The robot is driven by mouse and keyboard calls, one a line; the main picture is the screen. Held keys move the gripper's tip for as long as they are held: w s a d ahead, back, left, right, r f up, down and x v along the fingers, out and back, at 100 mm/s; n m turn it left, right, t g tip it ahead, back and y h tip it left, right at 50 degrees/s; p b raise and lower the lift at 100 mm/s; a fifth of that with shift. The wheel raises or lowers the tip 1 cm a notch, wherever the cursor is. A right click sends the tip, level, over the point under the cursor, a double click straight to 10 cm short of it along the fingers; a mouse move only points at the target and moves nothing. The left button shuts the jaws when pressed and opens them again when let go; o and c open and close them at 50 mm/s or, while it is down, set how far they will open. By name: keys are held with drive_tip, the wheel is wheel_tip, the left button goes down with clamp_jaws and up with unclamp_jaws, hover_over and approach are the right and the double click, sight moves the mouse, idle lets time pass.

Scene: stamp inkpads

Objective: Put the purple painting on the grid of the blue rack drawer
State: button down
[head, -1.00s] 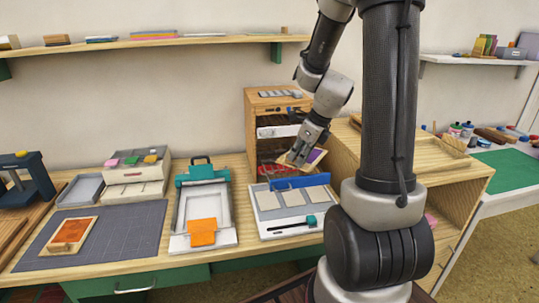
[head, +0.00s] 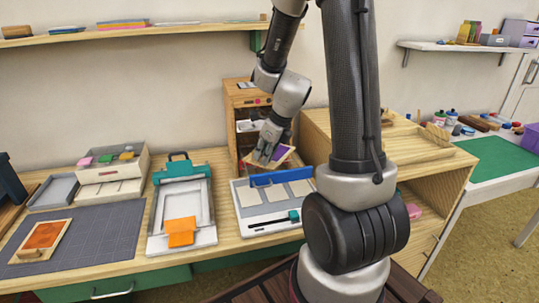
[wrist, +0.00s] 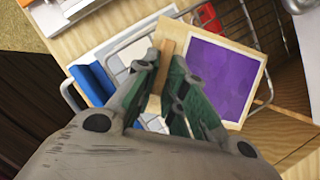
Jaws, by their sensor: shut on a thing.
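The purple painting (wrist: 222,80) is a purple panel on a pale wooden board with a wooden handle; it also shows tilted in the head view (head: 279,156). My gripper (wrist: 165,82) is shut on its handle. It holds the painting in front of the wooden rack (head: 240,98), above the pulled-out blue drawer. The drawer's blue front (head: 282,178) shows below the painting, and also at the left in the wrist view (wrist: 91,78). Thin metal wires show around and under the board, but most of the grid is hidden by the painting and fingers.
A white tray with pale tiles (head: 262,222) lies below the drawer front. A wooden cabinet (head: 400,165) stands close at the right. A teal-and-white press (head: 183,205) and a grey mat (head: 95,240) with an orange painting (head: 42,238) are at the left.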

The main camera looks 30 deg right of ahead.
drive_tip(key=shift+f, duration=0.15)
drive_tip(key=c, duration=1.5)
unclamp_jaws()
